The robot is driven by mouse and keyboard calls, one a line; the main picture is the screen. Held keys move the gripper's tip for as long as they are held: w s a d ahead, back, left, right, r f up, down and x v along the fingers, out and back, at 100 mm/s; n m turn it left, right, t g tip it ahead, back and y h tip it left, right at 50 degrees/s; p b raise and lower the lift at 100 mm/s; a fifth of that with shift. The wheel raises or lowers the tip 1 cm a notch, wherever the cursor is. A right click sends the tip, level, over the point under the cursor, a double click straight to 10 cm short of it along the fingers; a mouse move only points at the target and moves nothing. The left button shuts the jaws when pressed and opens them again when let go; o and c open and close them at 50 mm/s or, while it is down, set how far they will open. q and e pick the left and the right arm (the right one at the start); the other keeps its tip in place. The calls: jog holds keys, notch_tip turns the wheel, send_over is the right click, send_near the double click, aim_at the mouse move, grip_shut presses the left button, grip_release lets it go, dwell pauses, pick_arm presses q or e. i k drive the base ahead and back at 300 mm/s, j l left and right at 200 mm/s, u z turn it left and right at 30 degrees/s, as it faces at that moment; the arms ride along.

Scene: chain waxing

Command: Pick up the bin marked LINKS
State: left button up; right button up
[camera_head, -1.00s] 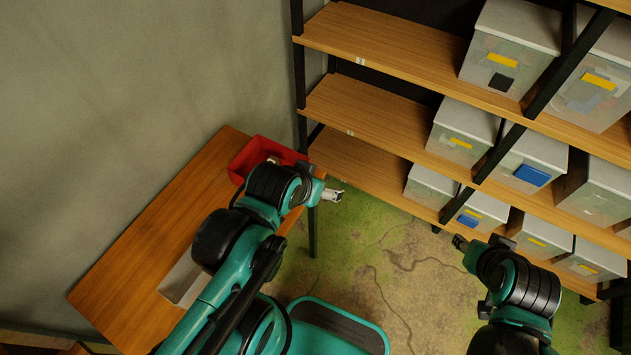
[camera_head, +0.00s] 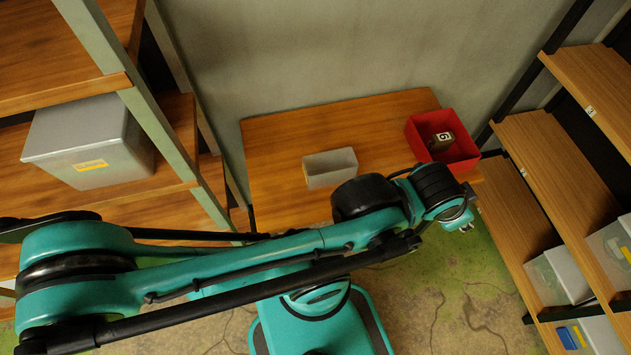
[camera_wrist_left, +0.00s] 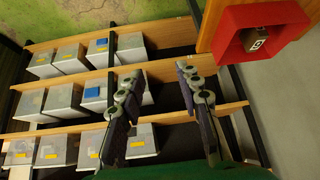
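No label reading LINKS is legible in any view. A red open bin (camera_head: 467,150) stands on the wooden table's right end, with a brown block (camera_head: 440,141) marked with a digit inside; the bin also shows in the left wrist view (camera_wrist_left: 262,17). A small open grey bin (camera_head: 331,170) stands left of it. A lidded grey bin with a yellow label (camera_head: 90,150) is on the left shelf. My left gripper (camera_head: 463,224) hangs just in front of the table's right end, below the red bin in the picture. Its fingers (camera_wrist_left: 158,72) are apart and empty. My right gripper is out of view.
The wooden table (camera_head: 290,130) stands against the wall between two shelf units. The right unit (camera_head: 570,150) holds lidded bins on its lower boards; the left wrist view shows several lidded bins (camera_wrist_left: 57,150) with yellow or blue labels. The table's middle is mostly clear.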

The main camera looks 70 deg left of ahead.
aim_at(335, 167)
jog(key=u, duration=2.3)
jog(key=i+l, duration=0.1)
jog(key=l, duration=0.55)
